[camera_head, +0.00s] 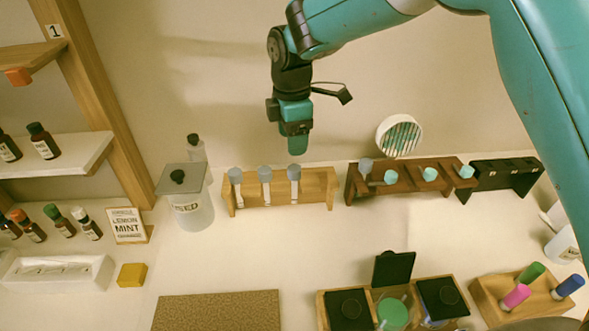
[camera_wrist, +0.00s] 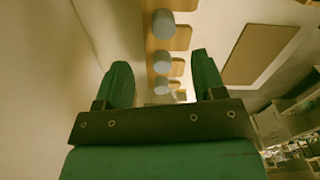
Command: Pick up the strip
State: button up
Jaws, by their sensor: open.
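No single thing is plainly the strip. A round white holder (camera_head: 399,135) with thin pale strips across its dark green inside stands at the back, right of my gripper. A light wooden rack (camera_head: 332,190) holds three pale slim pieces with grey tops; the middle one (camera_head: 265,186) is below my gripper. My gripper (camera_head: 297,146) is above the rack's right part and apart from it. In the wrist view its fingers (camera_wrist: 160,68) are spread, with nothing held. The grey tops (camera_wrist: 163,24) appear beyond them in a row. I cannot tell depth there.
A dark brown rack (camera_head: 410,178) and a black rack (camera_head: 505,175) stand to the right. A lidded jar (camera_head: 187,205) is left of the wooden rack. A cork mat (camera_head: 215,312) and a wooden box with black lids (camera_head: 405,306) lie in front. The table between is clear.

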aim_at(294, 168)
notch_tip(294, 168, down, 3)
jog(key=shift+f+p, duration=0.1)
jog(key=shift+p, duration=0.2)
jog(key=shift+s+d+f+p, duration=0.15)
jog(key=shift+f+p, duration=0.5)
jog(key=shift+f, duration=0.7)
jog(key=shift+s+d+f+p, duration=0.1)
jog(key=shift+f+p, duration=0.55)
jog(key=shift+f, duration=0.65)
jog(key=c, duration=0.8)
